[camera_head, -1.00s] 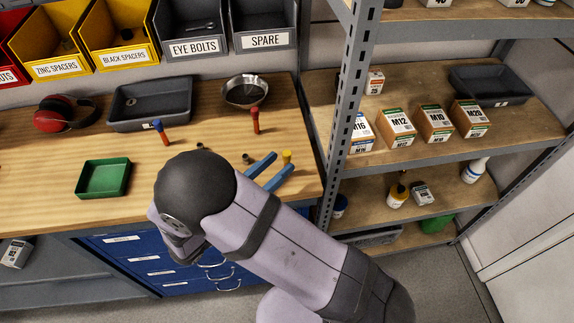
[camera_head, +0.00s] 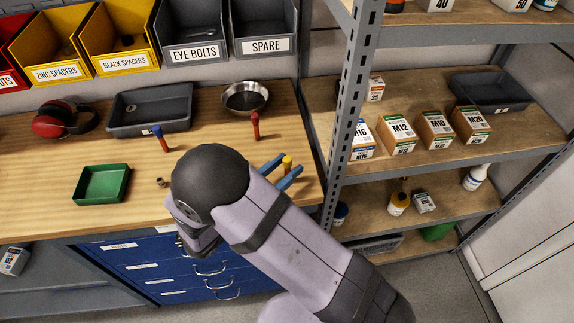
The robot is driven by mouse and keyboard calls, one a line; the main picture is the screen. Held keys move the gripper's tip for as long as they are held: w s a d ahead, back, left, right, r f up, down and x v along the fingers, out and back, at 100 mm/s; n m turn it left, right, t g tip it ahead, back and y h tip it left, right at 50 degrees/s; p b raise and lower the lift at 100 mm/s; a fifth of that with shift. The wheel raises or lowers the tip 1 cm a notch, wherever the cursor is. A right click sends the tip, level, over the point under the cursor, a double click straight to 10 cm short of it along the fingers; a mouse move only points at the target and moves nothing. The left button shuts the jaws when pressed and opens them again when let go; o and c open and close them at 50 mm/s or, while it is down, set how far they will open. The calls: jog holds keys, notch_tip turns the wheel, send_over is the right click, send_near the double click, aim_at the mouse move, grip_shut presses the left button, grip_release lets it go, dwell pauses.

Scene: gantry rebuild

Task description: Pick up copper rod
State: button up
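No rod is plainly marked as the copper rod. A blue-topped rod with a reddish-brown shaft (camera_head: 163,141) stands on the bench. A red-topped rod (camera_head: 255,126) stands farther right, below the metal bowl. A yellow-topped rod (camera_head: 287,164) stands near the bench's right end; its lower part is hard to see. My gripper (camera_head: 292,162) shows two blue fingers, parallel and apart, pointing up and right. The yellow top appears between their tips, with no visible grip on it. My arm hides the gripper's base and part of the bench.
The wooden bench (camera_head: 60,207) also holds a green tray (camera_head: 84,198), a grey tray (camera_head: 122,127), red earmuffs (camera_head: 48,124), a metal bowl (camera_head: 265,90) and a small bushing (camera_head: 161,183). A metal shelf post (camera_head: 345,110) rises close at the bench's right. Labelled bins stand behind.

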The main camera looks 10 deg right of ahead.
jog(key=shift+p+x, duration=0.85)
jog(key=shift+x, duration=1.5)
jog(key=shift+s+f, duration=0.1)
grip_shut()
notch_tip(320, 180, up, 10)
jog(key=b, duration=0.1)
